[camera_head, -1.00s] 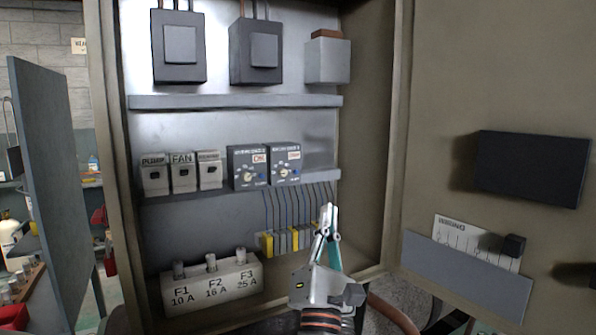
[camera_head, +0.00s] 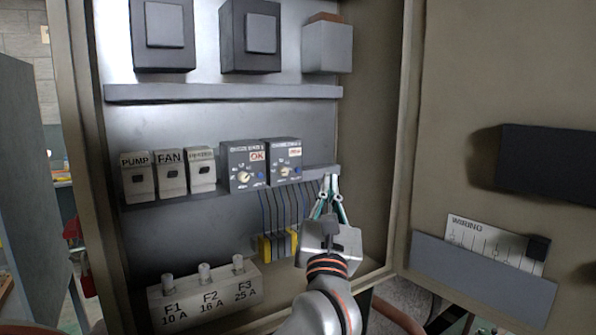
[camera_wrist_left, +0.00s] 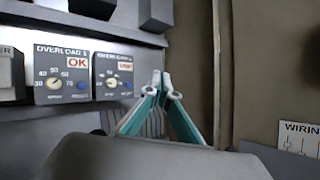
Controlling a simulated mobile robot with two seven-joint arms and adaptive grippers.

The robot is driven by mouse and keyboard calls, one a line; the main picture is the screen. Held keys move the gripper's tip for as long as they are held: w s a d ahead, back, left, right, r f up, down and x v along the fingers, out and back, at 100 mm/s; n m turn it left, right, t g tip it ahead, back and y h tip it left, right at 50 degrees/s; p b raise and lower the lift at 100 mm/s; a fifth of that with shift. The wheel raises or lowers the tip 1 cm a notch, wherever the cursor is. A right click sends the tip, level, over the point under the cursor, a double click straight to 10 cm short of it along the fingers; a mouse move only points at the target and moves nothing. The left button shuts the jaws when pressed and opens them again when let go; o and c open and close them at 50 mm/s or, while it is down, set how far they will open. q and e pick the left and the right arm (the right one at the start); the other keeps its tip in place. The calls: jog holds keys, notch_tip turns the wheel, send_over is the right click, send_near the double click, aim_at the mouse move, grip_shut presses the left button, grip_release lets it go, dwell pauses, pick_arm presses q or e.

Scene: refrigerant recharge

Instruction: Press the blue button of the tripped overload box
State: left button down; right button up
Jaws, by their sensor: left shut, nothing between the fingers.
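Two dark overload boxes sit side by side on a shelf in the cabinet. The left one (camera_head: 241,158) carries an OK label; it also shows in the left wrist view (camera_wrist_left: 48,68). The right one (camera_head: 280,158) carries a label with red lettering, which looks like TRIP in the left wrist view (camera_wrist_left: 110,73). Its small blue button (camera_wrist_left: 129,85) is at the lower right of its face, beside a dial. My left gripper (camera_head: 328,181) is shut and empty, its tips right of the right box and apart from the button. My right gripper is not in view.
Breakers marked PUMP and FAN and a third one (camera_head: 201,171) stand left of the boxes. Yellow and grey terminals (camera_head: 276,245) with wires are below. A fuse block (camera_head: 205,295) sits at lower left. The open cabinet door (camera_head: 500,80) is at right.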

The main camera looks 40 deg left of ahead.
aim_at(297, 170)
pick_arm(q)
jog(key=w+a+b, duration=0.1)
jog(key=w+a, duration=0.2)
jog(key=a, duration=0.5)
jog(key=shift+w, duration=0.2)
jog(key=shift+a, duration=0.15)
dwell(1.5)
jog(key=shift+w+a, duration=0.15)
jog(key=shift+a, duration=0.2)
